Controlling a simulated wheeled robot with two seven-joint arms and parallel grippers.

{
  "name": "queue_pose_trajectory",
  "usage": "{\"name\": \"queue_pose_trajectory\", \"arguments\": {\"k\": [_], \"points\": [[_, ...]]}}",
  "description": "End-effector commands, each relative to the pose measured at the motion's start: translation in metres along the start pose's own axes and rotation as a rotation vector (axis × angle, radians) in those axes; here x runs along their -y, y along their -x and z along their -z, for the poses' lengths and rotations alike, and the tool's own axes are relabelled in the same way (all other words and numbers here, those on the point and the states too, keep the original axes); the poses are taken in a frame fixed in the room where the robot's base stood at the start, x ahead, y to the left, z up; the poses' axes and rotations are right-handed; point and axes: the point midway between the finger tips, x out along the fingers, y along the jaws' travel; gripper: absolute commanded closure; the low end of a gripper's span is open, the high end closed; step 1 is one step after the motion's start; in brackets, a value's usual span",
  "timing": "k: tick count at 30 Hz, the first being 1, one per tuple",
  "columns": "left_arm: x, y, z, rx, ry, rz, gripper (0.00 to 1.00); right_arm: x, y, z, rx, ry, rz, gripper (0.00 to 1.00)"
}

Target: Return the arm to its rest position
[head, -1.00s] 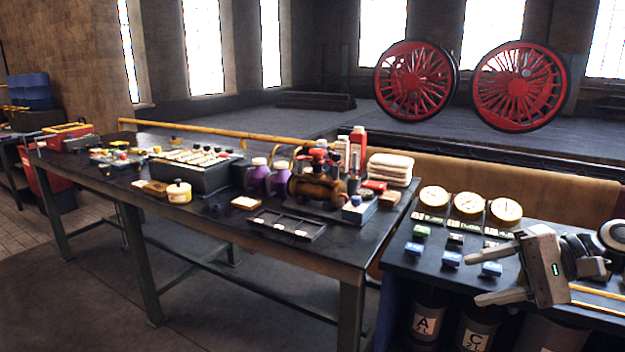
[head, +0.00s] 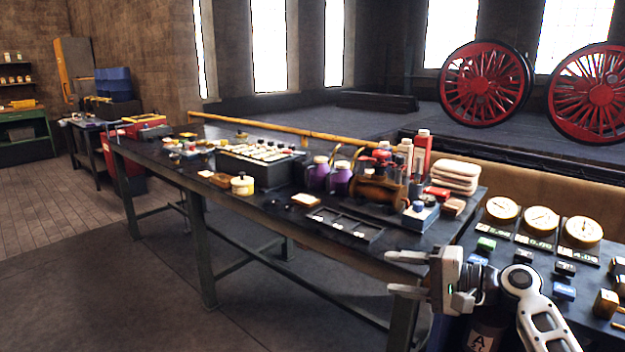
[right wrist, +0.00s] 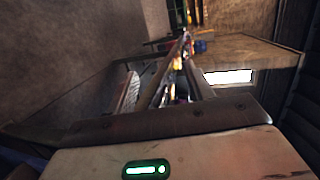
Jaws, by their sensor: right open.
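My right gripper (head: 405,273) is in the lower right of the head view, with its two fingers apart and nothing between them. It points left, in front of the right end of the long dark workbench (head: 290,235). My right arm bends from it toward the lower right corner. In the right wrist view the gripper's pale body fills the bottom, and the scene beyond is tilted and dim. My left gripper is not in view.
The workbench holds purple bottles (head: 318,172), a black compartment tray (head: 345,225) and folded cloths (head: 455,175). A side table at right carries round gauges (head: 541,219) and small blocks close to my arm. The floor (head: 90,270) at left is clear. Red wheels (head: 485,83) stand behind.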

Motion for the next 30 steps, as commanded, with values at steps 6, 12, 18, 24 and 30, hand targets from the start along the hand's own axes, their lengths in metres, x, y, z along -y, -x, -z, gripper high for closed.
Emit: {"name": "queue_pose_trajectory", "arguments": {"k": [6,12,18,24,30], "points": [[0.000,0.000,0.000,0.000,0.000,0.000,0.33,-0.041,0.025,0.084,-0.401,0.458,-0.331,0.48],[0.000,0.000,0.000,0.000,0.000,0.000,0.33,-0.038,0.071,0.143,-0.671,0.949,-0.645,0.48],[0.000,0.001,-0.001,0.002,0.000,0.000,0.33,-0.013,0.103,0.168,-0.805,1.346,-0.881,0.48],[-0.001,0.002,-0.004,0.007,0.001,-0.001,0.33,-0.040,0.097,0.145,-0.769,1.514,-0.971,0.48],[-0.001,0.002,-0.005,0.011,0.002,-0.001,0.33,-0.111,0.074,0.082,-0.641,1.484,-0.944,0.48]]}}
